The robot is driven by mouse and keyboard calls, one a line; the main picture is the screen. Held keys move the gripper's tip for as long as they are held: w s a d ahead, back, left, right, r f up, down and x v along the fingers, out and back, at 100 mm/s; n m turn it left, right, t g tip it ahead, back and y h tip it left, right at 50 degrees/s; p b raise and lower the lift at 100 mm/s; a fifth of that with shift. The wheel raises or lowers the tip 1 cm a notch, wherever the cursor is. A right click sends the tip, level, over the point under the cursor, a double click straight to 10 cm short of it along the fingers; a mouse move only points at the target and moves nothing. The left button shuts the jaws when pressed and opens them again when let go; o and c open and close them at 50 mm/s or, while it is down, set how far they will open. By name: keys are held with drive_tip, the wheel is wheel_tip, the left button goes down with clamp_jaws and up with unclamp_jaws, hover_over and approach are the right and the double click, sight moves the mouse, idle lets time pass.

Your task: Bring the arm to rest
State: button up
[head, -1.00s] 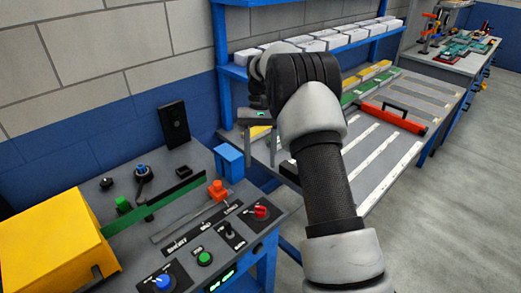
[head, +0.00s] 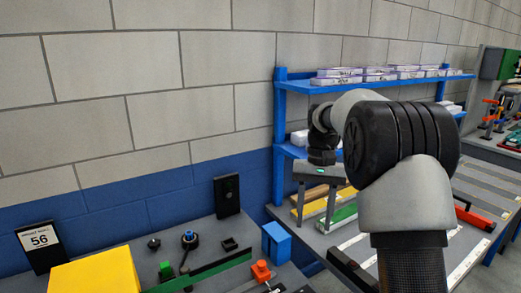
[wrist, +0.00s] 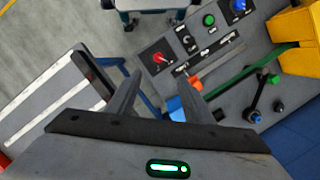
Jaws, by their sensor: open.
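My gripper (head: 317,205) hangs at the end of my arm in the right half of the head view, its two fingers pointing down. The fingers are apart and nothing is between them. In the head view it shows in front of the shelved bench, right of the blue block. In the wrist view the gripper (wrist: 155,95) has its fingers spread over the gap between the bench and the control panel. My arm hides part of the shelves and bench.
The control panel (wrist: 205,60) carries knobs, a green bar and a yellow block (head: 95,272). A blue block (head: 276,243) and an orange piece (head: 262,271) stand near its right edge. The blue shelf (head: 385,84) holds white boxes. A red bar (head: 474,217) lies on the bench.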

drive_tip(key=s+a+r+n+t+p, duration=0.1)
drive_tip(key=s+r+t+p, duration=0.25)
drive_tip(key=s+r, duration=1.05)
drive_tip(key=s+f+n+t+p, duration=0.1)
drive_tip(key=s+t, duration=0.3)
drive_tip(key=s, duration=0.9)
drive_tip(key=shift+a+f+h, duration=0.15)
drive_tip(key=shift+f+h, duration=0.25)
drive_tip(key=shift+f, duration=0.1)
drive_tip(key=shift+t, duration=0.25)
